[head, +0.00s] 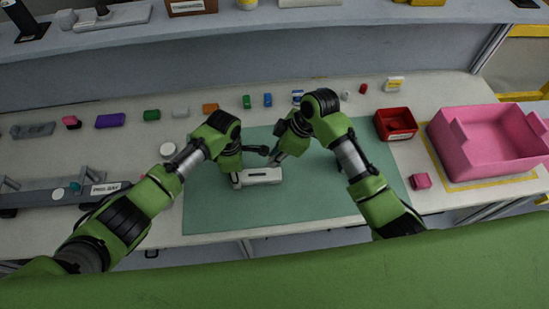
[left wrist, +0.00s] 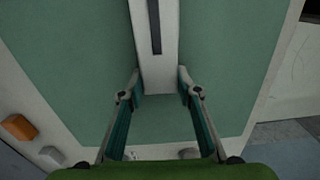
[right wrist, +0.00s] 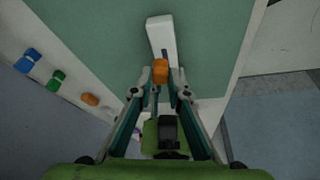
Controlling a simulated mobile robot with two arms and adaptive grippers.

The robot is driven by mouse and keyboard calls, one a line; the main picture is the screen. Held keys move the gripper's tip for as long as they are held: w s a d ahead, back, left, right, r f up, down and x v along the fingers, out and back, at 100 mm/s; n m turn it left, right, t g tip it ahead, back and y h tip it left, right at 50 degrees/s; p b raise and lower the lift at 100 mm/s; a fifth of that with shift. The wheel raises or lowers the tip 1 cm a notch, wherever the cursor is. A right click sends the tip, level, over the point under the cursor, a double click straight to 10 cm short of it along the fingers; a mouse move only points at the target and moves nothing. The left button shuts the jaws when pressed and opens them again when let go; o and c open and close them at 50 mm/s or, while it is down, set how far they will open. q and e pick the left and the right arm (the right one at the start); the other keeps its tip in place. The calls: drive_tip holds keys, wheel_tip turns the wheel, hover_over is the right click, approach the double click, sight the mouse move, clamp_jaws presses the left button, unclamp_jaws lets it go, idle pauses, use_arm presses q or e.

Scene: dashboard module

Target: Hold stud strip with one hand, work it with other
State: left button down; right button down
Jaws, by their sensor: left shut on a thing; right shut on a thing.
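The stud strip, as I take it, is the white bar (head: 262,176) on the green mat. In the left wrist view it is a white block with a dark slot (left wrist: 155,30). My left gripper (head: 237,180) is shut on its left end, fingers (left wrist: 160,88) on both sides. My right gripper (head: 273,160) is above the strip's right part. In the right wrist view its fingers (right wrist: 160,88) are closed around a small orange piece (right wrist: 160,70), in front of the white strip (right wrist: 160,36). I cannot tell whether the orange piece touches the strip.
The green mat (head: 330,195) is mostly clear. A red bin (head: 396,125) and a large pink bin (head: 485,150) stand at the right, with a pink block (head: 420,181) near them. Several small coloured blocks line the back of the table. A grey fixture (head: 50,194) lies at the left.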

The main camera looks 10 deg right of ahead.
use_arm(q)
drive_tip(key=c, duration=1.4)
unclamp_jaws()
drive_tip(key=shift+r, duration=0.15)
wheel_tip(320, 180, up, 12)
drive_tip(key=shift+f, duration=0.1)
